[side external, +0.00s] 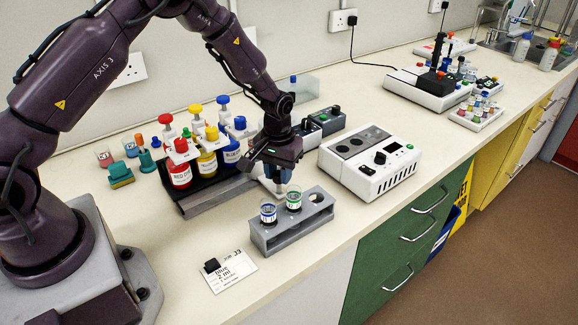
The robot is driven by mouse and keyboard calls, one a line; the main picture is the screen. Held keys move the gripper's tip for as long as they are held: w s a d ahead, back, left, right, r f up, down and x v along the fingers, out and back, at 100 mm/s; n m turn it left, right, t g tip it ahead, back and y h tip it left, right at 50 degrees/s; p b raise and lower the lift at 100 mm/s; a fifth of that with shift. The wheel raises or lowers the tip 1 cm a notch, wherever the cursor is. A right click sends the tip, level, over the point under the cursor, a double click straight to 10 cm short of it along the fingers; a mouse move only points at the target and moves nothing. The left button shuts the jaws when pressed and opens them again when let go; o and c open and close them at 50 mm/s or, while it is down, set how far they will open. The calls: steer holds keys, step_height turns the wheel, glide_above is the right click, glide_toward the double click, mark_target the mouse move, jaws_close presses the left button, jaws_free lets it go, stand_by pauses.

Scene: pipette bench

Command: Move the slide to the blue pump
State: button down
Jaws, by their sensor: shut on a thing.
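Red (180,175), yellow (207,163) and blue (232,154) pump bottles stand in a row on a black base. A long grey bar (212,198) runs along the front of that base; I cannot tell which part is the slide. My gripper (279,182) points down near the bar's right end, to the right of the blue pump and just behind a grey rack (285,233). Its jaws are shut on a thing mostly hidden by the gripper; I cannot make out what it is.
The rack holds a blue-labelled cup (268,213) and a green-labelled cup (294,201), with an empty hole at right. A white device (368,165) stands to the right. A printed card (229,271) lies in front near the bench edge.

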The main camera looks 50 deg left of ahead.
steer(key=shift+s, duration=1.55)
steer(key=c, duration=0.8)
jaws_free()
steer(key=shift+c, duration=0.2)
step_height(320, 180, up, 13)
